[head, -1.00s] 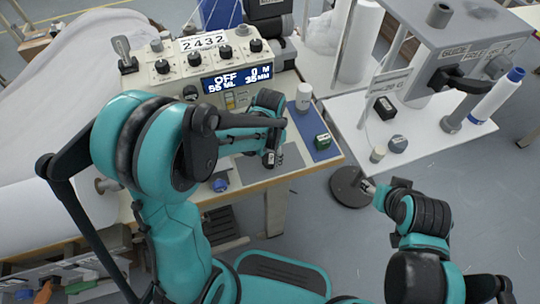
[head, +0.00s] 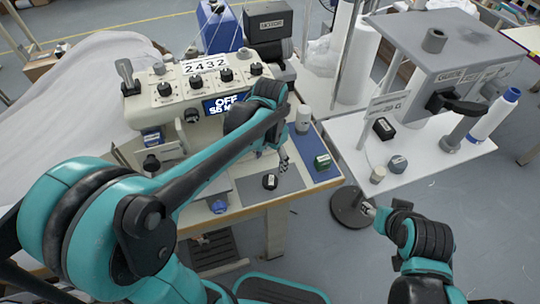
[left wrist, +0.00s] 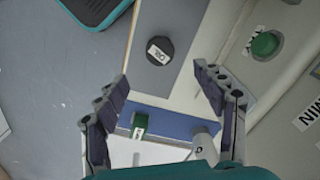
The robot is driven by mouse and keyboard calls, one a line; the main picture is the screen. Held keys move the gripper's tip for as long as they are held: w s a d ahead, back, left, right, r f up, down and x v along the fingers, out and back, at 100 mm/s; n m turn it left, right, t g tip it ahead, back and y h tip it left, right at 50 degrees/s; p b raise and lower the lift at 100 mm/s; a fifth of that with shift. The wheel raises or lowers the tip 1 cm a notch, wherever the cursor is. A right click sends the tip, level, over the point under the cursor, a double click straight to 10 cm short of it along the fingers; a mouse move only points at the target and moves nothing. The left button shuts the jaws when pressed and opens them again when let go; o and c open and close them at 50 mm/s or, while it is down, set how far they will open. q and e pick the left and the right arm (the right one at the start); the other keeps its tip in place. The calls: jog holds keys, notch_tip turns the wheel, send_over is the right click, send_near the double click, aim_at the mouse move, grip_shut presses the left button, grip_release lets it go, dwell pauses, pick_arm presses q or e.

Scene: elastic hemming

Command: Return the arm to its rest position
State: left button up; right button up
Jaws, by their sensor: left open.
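My left arm reaches over the machine table in the head view. Its gripper (head: 283,160) hangs above the table's front right part, partly hidden by its own wrist. In the left wrist view my left gripper (left wrist: 161,73) is open with nothing between its fingers. A black many-sided piece with a white label (head: 270,181) stands on a grey pad (head: 288,182). It also shows in the left wrist view (left wrist: 160,50), beyond the fingertips and apart from them. My right gripper (head: 369,209) is at the right, over the floor; its fingers are too small to judge.
A white bottle (head: 303,120) and a green block (head: 322,162) stand on the blue mat (head: 316,178) beside my left gripper. The machine (head: 170,95) with knobs and a display is behind my left arm. A white side table (head: 440,150) stands at right.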

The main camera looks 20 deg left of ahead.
pick_arm(q)
jog(key=shift+r, duration=1)
jog(key=s+a+r+n+t, duration=0.1)
jog(key=s+a+n+t, duration=0.1)
jog(key=s, duration=0.3)
jog(key=s+a+n+t, duration=0.2)
jog(key=s+n+t, duration=0.1)
jog(key=s+t, duration=0.2)
jog(key=shift+s+a+r, duration=0.15)
jog(key=shift+a+r, duration=0.2)
